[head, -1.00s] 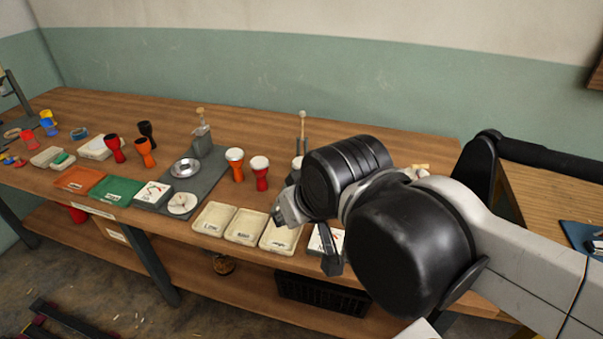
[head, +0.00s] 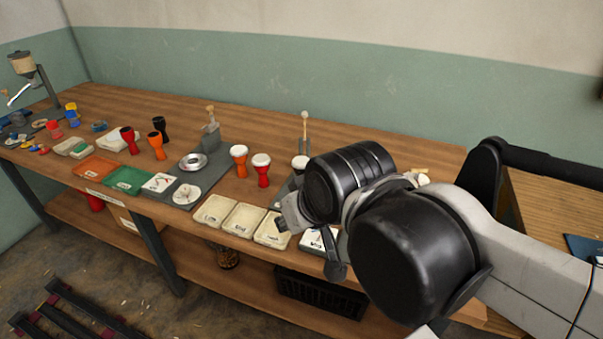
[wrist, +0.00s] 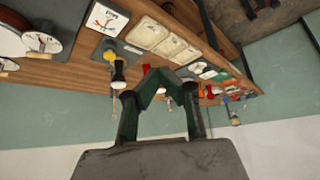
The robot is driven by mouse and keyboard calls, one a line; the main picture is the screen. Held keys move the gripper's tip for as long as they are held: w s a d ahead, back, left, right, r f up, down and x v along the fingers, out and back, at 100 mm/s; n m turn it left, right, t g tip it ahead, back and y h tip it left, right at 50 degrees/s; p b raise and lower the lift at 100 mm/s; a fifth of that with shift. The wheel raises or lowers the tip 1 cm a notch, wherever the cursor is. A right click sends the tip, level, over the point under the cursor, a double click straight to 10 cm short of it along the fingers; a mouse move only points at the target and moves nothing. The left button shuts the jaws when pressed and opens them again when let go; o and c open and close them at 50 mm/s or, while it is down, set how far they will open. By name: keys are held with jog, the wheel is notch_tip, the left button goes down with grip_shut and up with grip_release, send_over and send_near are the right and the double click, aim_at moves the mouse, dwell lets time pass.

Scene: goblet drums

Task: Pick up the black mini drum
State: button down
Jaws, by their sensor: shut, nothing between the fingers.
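A black mini drum (head: 160,129), a small goblet shape, stands upright on the bench in the head view, behind an orange one, left of centre and well away from my gripper. A second dark goblet shape (wrist: 118,75) shows in the wrist view, left of my fingers; it may be the white-topped piece (head: 299,162) beside my wrist in the head view, whose body is mostly hidden. My gripper (wrist: 158,82) is shut and empty, with its bent fingers meeting. In the head view it hangs over the front right of the bench, partly hidden by my wrist.
Red (head: 129,140) and orange (head: 156,146) goblets stand near the black one. White-topped orange (head: 239,160) and red (head: 262,169) drums stand nearer my arm. Pale labelled trays (head: 243,220) line the front edge. A grey mat (head: 208,166) carries a silver dish and a press.

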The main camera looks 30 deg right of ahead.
jog(key=shift+w, duration=0.1)
jog(key=c, duration=0.8)
grip_release()
jog(key=shift+o, duration=0.2)
